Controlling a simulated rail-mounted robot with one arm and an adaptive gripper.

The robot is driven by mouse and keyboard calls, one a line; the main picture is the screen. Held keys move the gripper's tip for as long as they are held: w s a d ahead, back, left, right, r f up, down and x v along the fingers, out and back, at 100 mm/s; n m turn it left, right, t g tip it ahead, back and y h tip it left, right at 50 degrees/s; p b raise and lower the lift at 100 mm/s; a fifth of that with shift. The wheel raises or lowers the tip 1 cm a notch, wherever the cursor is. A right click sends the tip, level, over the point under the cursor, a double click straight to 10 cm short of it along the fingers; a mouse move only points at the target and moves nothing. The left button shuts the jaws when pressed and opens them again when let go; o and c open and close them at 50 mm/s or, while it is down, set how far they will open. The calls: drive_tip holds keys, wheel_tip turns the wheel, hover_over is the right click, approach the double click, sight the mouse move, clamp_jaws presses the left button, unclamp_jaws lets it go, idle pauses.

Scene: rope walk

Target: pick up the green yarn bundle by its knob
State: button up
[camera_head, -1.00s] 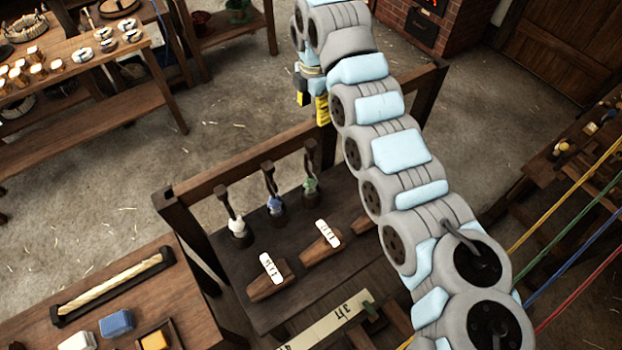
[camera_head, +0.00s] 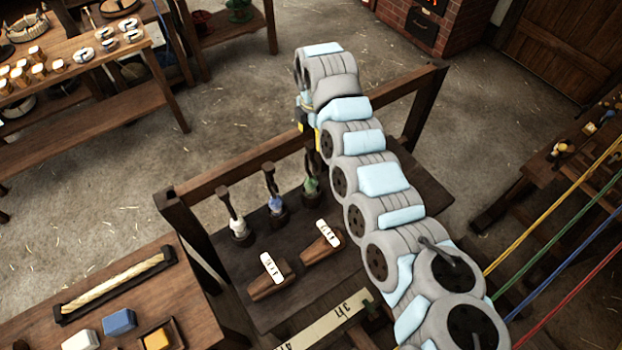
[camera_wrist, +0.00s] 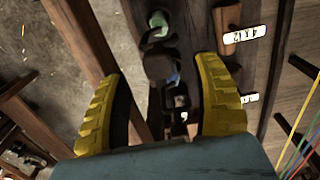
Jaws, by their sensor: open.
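The green yarn bundle (camera_head: 311,186) stands upright on a dark wooden bench, at the right end of the visible row in the head view. Its dark upper part reaches up beside my arm. My gripper (camera_head: 312,138) is above and just behind it, mostly hidden by my wrist. In the wrist view my gripper (camera_wrist: 157,75) is open, with a yellow finger on each side.
A blue bundle (camera_head: 276,204) and a white bundle (camera_head: 237,227) stand left of the green one. A wooden rail (camera_head: 240,160) runs behind the row. Labelled wooden blocks (camera_head: 322,246) lie in front. Coloured ropes (camera_head: 560,212) stretch at the right.

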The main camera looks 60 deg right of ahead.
sight(311, 144)
drive_tip(key=shift+w+a+f+p, duration=0.15)
drive_tip(key=shift+f+p, duration=0.2)
drive_tip(key=shift+f, duration=0.9)
drive_tip(key=shift+w+f+p, duration=0.1)
drive_tip(key=shift+f+p, duration=0.2)
drive_tip(key=shift+f, duration=0.9)
clamp_jaws()
